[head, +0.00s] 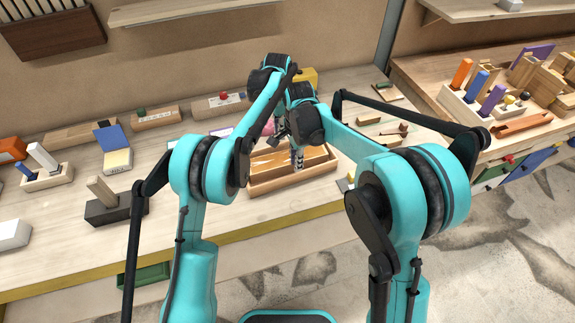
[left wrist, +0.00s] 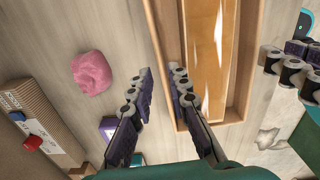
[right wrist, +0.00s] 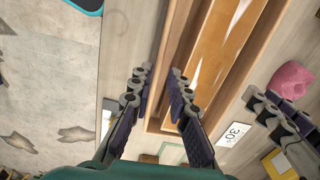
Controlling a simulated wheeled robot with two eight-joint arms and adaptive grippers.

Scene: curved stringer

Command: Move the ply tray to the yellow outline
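The ply tray (head: 268,186), a long shallow wooden box with an orange-brown floor, lies on the bench in front of me. My left gripper (left wrist: 162,71) is open at its far long wall, one finger over the inside and one outside. My right gripper (right wrist: 160,73) is open around the near long wall in the right wrist view. Neither gripper visibly pinches its wall. The tray also shows in the left wrist view (left wrist: 208,70) and right wrist view (right wrist: 222,50). My arms hide part of it in the head view. I cannot make out the yellow outline.
A pink lump (left wrist: 92,72) lies beyond the tray, near my left gripper. A dark block with a wooden peg (head: 108,206) and several small wooden items stand to the left. A second bench with coloured blocks (head: 492,98) is at right. Bench left of the tray is mostly clear.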

